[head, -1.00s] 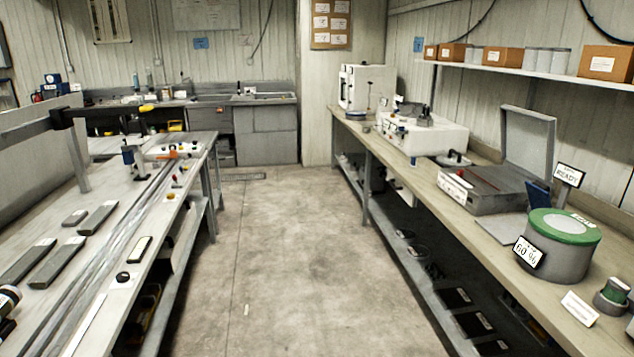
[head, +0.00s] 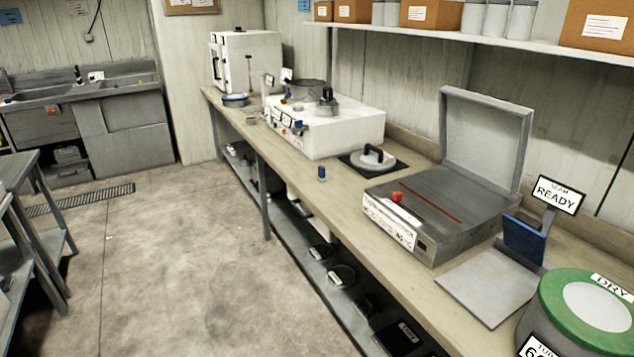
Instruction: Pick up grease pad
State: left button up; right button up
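No item in the head view is clearly marked as the grease pad, and I cannot tell which one it is. A round lid-like piece with a black handle (head: 372,157) sits on a dark square plate on the right workbench (head: 310,198). A small blue item (head: 321,173) stands near the bench's front edge. A shallow blue-rimmed dish (head: 235,100) lies farther back. Neither of my grippers is in view.
An open-lidded grey machine (head: 440,215) with a red knob stands on the bench beside a READY sign (head: 557,194) and a green-topped drum (head: 560,290). A white unit (head: 345,130) stands behind.

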aim_at(321, 176)
jog(key=i, duration=0.2)
jog(key=i+j+z, duration=0.1)
jog(key=z, duration=0.3)
jog(key=j+z, duration=0.15)
jog(key=z, duration=0.2)
jog(key=j+z, duration=0.15)
jog(key=z, duration=0.25)
jog(key=i+j+z, duration=0.1)
jog(key=j+z, duration=0.3)
jog(key=j, duration=0.6)
jog(key=j+z, duration=0.35)
jog(key=j, duration=0.65)
